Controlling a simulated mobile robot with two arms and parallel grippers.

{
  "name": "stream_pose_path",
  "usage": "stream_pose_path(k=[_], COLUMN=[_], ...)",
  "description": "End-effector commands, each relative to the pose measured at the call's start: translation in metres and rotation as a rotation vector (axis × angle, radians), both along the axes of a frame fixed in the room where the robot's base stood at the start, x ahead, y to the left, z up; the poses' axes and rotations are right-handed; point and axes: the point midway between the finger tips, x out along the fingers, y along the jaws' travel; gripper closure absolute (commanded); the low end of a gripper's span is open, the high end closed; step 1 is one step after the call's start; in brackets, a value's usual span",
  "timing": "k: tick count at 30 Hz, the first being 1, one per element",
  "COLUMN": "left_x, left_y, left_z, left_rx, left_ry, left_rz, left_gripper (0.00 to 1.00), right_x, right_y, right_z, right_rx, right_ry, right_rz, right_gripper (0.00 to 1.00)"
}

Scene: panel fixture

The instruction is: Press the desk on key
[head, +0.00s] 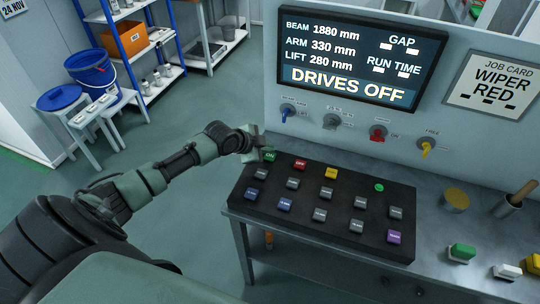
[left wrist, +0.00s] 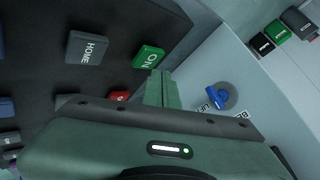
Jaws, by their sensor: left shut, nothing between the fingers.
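The green ON key (head: 270,156) sits at the far left corner of the dark key desk (head: 330,244). It also shows in the left wrist view (left wrist: 149,56), with the white letters ON. My left gripper (head: 262,151) is shut and empty, with its fingertips right beside the green key. In the left wrist view the shut fingers (left wrist: 160,84) end close to the key's edge; I cannot tell whether they touch it. The screen (head: 360,55) reads DRIVES OFF. My right gripper is not in view.
A red key (head: 300,164) is right of the green one, then a yellow key (head: 331,173); several grey, blue and purple keys lie nearer. A blue knob (head: 288,112) sticks out of the panel behind. The floor left of the bench is clear near it.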

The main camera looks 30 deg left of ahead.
Motion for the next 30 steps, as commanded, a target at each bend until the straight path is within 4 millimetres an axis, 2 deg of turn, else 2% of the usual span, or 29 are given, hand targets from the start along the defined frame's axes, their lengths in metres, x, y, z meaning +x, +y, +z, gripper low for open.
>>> stream_pose_path(k=[30], left_x=[0.0000], left_y=[-0.0001], left_z=[-0.0082], left_rx=[0.000], left_ry=[0.000], left_rz=[0.000], left_gripper=[1.00], right_x=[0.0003], right_y=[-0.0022], right_z=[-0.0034], right_rx=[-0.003], right_ry=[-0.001], right_rz=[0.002], right_gripper=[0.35])
